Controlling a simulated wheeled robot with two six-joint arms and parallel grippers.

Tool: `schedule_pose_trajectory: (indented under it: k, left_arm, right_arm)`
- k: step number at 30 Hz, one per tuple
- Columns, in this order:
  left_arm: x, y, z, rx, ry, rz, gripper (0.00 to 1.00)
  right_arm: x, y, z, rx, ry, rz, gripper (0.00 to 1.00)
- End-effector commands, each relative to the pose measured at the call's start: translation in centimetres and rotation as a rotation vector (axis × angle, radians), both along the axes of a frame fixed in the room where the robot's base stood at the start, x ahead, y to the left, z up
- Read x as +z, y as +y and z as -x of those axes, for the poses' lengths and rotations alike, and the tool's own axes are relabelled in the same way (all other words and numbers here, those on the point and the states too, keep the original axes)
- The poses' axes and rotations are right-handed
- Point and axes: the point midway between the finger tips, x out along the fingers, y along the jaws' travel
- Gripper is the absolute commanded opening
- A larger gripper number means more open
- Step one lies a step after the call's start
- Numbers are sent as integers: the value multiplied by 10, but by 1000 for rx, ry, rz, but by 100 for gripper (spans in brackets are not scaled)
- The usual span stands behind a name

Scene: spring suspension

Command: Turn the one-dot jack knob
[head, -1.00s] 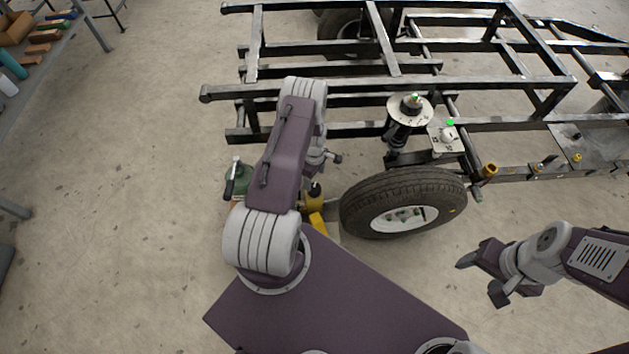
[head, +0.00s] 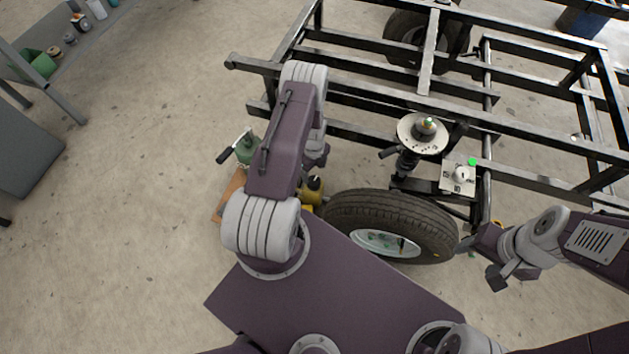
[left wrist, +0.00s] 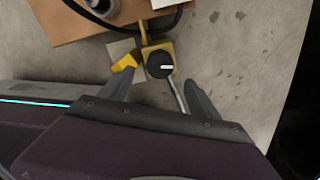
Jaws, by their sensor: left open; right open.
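A round black knob (left wrist: 160,65) with a white line sits on a yellow jack (left wrist: 149,49) in the left wrist view. I cannot make out any dots on it. My left gripper (left wrist: 157,86) is open, with its fingertips on either side just short of the knob in the picture; I see no contact. In the head view the yellow jack (head: 311,192) shows beside the tyre, partly hidden by my left arm. My left gripper is mostly hidden there. My right gripper (head: 484,262) is open and empty, right of the tyre.
A black frame (head: 370,95) carries a spring unit (head: 421,133) and a white dial plate (head: 459,178). A green jack (head: 246,148) stands left of my arm.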

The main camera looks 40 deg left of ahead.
Motion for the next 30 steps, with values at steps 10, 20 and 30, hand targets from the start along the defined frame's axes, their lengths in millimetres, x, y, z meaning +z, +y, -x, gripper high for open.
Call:
schedule_pose_trajectory:
  k: [10, 20, 30]
  left_arm:
    - [-42, -1, 1, 0, 2, 1, 72]
    - [-89, 0, 0, 1, 1, -1, 72]
    - [-90, 0, 0, 1, 1, -1, 58]
  right_arm:
    - [-27, 0, 1, 0, 1, 0, 61]
    - [-53, 0, 1, 0, 1, 0, 61]
    - [-52, 0, 1, 0, 1, 0, 61]
